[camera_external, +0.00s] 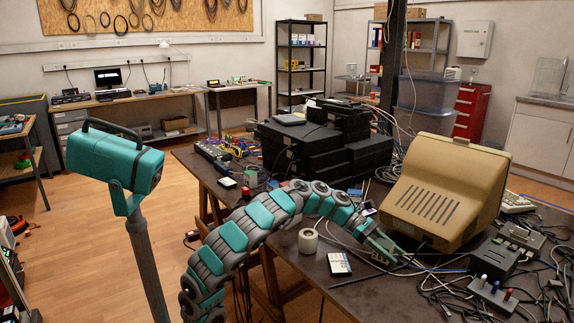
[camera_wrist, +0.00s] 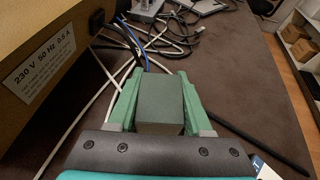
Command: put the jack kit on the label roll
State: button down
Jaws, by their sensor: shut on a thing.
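A plain dark grey-green box, apparently the jack kit (camera_wrist: 160,98), sits between the two green fingers of my gripper (camera_wrist: 160,85) in the wrist view. My gripper is shut on it. In the external view my gripper (camera_external: 388,248) is low over the dark table, just in front of the beige monitor; the box is small and partly hidden there. I cannot tell whether it touches the table. The label roll (camera_external: 308,241), a white roll, stands on the table to the left of my gripper, apart from it.
A white-and-black box (camera_external: 339,264) lies between the label roll and my gripper, nearer the front. The beige monitor (camera_external: 447,190) stands close behind my gripper. Loose cables (camera_external: 440,282) and a grey device with knobs (camera_external: 493,295) crowd the right. Black equipment (camera_external: 325,150) is stacked behind.

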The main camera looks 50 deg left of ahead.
aim_at(378, 240)
jog(key=shift+f, duration=0.1)
jog(key=shift+f, duration=0.15)
jog(key=shift+c, duration=1.6)
grip_release()
jog(key=shift+a+f+b, duration=0.1)
jog(key=shift+b, duration=0.75)
jog(key=shift+o, duration=0.3)
jog(key=p+v, duration=0.1)
jog(key=v, duration=0.3)
jog(key=shift+r, duration=0.2)
jog(key=shift+o, duration=1.3)
jog(key=shift+s+a+r, duration=0.1)
jog(key=shift+a, duration=0.3)
